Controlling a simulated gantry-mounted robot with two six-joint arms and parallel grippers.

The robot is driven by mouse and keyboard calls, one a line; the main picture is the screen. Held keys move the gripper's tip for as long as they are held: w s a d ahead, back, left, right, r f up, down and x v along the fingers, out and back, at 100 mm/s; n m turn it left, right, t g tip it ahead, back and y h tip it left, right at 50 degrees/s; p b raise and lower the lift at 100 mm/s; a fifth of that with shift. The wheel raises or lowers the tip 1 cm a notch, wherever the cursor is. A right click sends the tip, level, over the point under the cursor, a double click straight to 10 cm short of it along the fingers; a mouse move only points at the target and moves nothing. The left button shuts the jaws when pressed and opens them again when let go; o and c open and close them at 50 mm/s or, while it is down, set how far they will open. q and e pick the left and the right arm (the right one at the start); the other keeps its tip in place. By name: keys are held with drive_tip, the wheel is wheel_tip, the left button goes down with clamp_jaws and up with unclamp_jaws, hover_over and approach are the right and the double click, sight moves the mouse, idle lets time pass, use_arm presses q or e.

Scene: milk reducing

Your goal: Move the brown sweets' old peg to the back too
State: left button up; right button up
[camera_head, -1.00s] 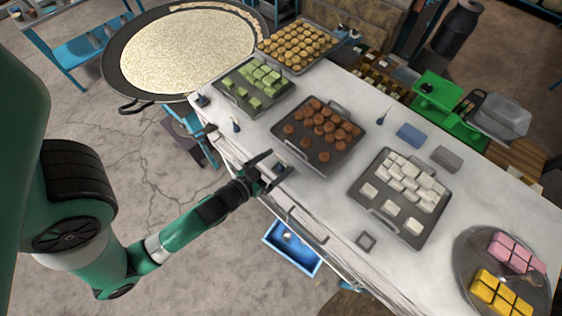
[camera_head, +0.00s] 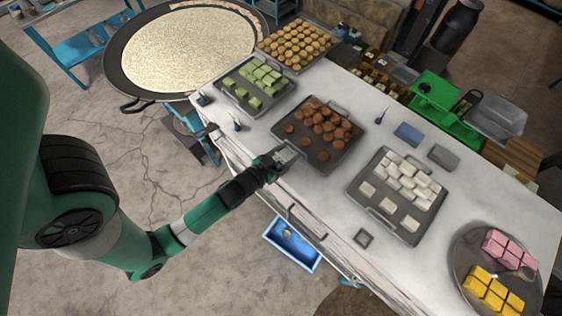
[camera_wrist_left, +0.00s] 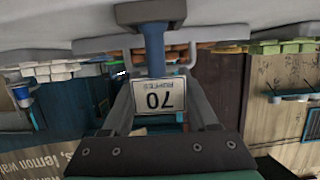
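The brown sweets (camera_head: 333,125) sit on a dark tray (camera_head: 318,160) in the middle of the white counter. Their peg, a blue stand (camera_wrist_left: 156,50) with a white card reading 70 (camera_wrist_left: 160,95), shows upside down in the left wrist view. In the head view it is largely hidden at my gripper by the tray's front edge. My left gripper (camera_head: 283,156) is there, its fingers apart on either side of the peg and card in the wrist view (camera_wrist_left: 160,88). I cannot make out firm contact. My right gripper is out of view.
Other blue pegs stand by the green sweets' tray (camera_head: 237,121) and behind the brown tray (camera_head: 380,116). A white-sweets tray (camera_head: 372,205) lies to the right. A blue block (camera_head: 408,134) and a grey block (camera_head: 444,157) lie at the back, with bare counter around them.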

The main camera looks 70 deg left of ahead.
use_arm(q)
clamp_jaws()
drive_tip(key=shift+r, duration=0.1)
drive_tip(key=shift+r, duration=0.2)
wheel_tip(320, 180, up, 2)
drive_tip(key=shift+r, duration=0.25)
drive_tip(key=s+d+r+p, duration=0.2)
drive_tip(key=s+d+r, duration=0.4)
drive_tip(key=s+r, duration=0.4)
drive_tip(key=shift+s+d, duration=0.2)
drive_tip(key=shift+s, duration=1)
